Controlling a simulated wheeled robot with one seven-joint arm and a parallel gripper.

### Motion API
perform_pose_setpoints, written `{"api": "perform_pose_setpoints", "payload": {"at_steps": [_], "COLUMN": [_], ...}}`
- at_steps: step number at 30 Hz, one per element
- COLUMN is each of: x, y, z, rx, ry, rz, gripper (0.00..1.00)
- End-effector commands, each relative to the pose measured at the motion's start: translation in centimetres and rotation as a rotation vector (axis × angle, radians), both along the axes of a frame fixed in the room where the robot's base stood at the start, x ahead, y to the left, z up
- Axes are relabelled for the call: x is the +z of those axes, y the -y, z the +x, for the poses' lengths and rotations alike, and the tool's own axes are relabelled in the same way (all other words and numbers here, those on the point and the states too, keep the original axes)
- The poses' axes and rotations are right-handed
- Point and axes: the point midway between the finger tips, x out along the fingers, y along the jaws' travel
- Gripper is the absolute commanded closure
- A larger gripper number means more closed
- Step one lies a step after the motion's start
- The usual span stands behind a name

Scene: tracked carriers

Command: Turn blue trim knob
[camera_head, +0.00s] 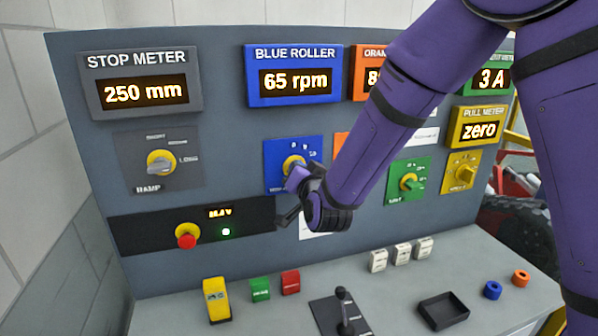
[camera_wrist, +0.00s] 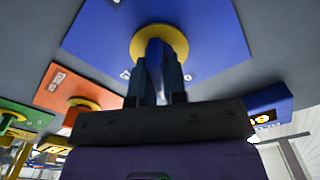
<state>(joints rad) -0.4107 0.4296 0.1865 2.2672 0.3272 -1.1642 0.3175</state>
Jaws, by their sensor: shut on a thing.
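The blue trim knob (camera_head: 294,166) sits on a blue plate (camera_head: 277,180) on the upright grey panel, under the BLUE ROLLER display (camera_head: 294,80), which reads 65 rpm. My gripper (camera_head: 297,176) reaches it from the front right and is shut on the knob. In the wrist view the knob's yellow round base (camera_wrist: 177,42) shows behind the fingers, and my gripper (camera_wrist: 157,68) clasps the blue grip. Part of the plate's lettering is hidden by my gripper. The exact pointer direction of the knob cannot be told.
A grey RAMP knob (camera_head: 161,162) is at left, a green-plate knob (camera_head: 409,182) and a yellow knob (camera_head: 462,173) at right. A red button (camera_head: 187,236) is lower left. A joystick (camera_head: 343,305) and black tray (camera_head: 443,310) are on the desk.

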Motion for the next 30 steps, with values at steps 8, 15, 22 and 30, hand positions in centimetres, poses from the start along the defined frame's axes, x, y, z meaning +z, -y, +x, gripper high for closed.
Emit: {"api": "perform_pose_setpoints", "payload": {"at_steps": [8,15,22,30], "x": [-0.15,-0.27,-0.33,-0.42], "y": [0.16,0.27,0.28,0.27], "z": [0.04,0.07,0.06,0.05], "rx": [-0.001,-0.002,-0.001,-0.001], "ry": [-0.074,-0.137,-0.195,-0.249], "rz": [0.251,0.469,0.671,0.859], "gripper": [1.0,1.0,1.0,1.0]}}
